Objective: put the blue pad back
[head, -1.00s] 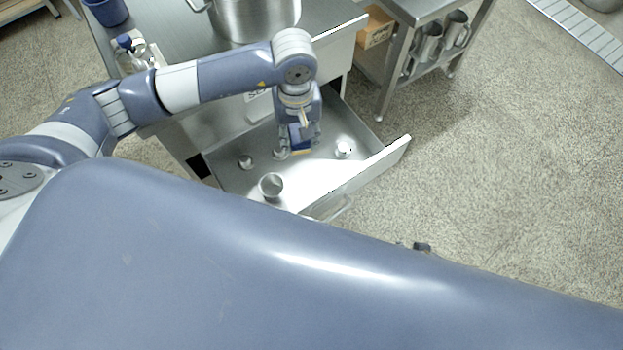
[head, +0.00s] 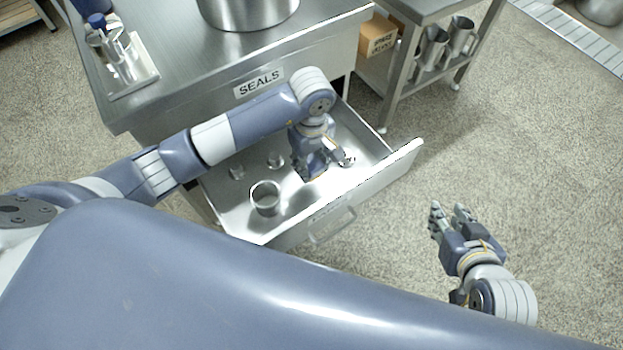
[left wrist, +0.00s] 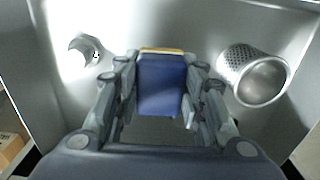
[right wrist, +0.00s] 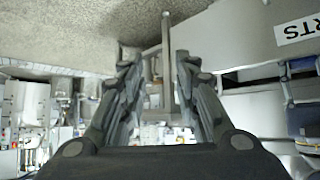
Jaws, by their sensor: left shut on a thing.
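The blue pad (left wrist: 161,88) has a yellowish strip along its far edge in the left wrist view. My left gripper (head: 312,172) is shut on it, with fingers on both sides. In the head view the gripper hides most of the pad. The gripper is inside the open metal drawer (head: 325,203); I cannot tell whether the pad touches the drawer floor. My right gripper (head: 449,212) is open and empty, outside the drawer to the right, and its spread fingers show in the right wrist view (right wrist: 155,75).
The drawer holds a perforated metal cup (head: 266,200), also in the left wrist view (left wrist: 257,78), and several small metal parts, one (head: 346,160) by the gripper. The counter (head: 150,105) carries a pot (head: 247,12) and a tray (head: 135,80). A shelf cart (head: 400,75) stands behind.

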